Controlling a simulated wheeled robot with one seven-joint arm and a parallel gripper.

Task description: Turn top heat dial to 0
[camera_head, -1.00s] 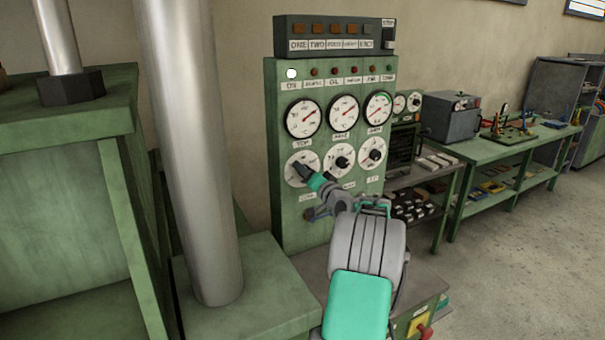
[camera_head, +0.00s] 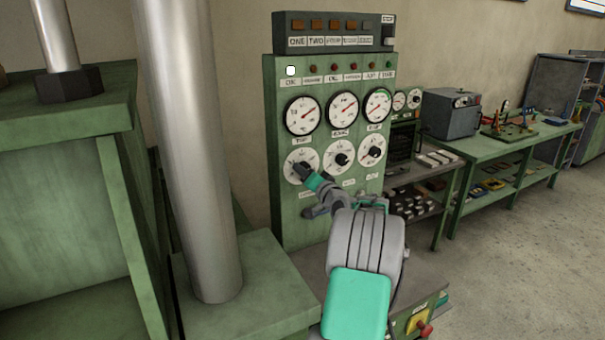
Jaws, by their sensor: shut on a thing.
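The top heat dial (camera_head: 292,158) is the left one of three white dials in the lower row on the green control panel (camera_head: 285,225). It sits under the left gauge, above which and below which small labels show. My gripper (camera_head: 301,170) is at this dial, shut on its dark knob. My fingers and wrist cover the knob and the lower right of the dial face, so its pointer and setting cannot be read. The middle dial (camera_head: 339,158) and right dial (camera_head: 373,149) have dark knobs and are free of my gripper.
Three round gauges (camera_head: 303,115) sit above the dials, with a row of small lamps and a dark button box (camera_head: 335,32) on top. A thick steel column (camera_head: 195,150) stands close at left. A green workbench (camera_head: 500,150) is at right, with open floor before it.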

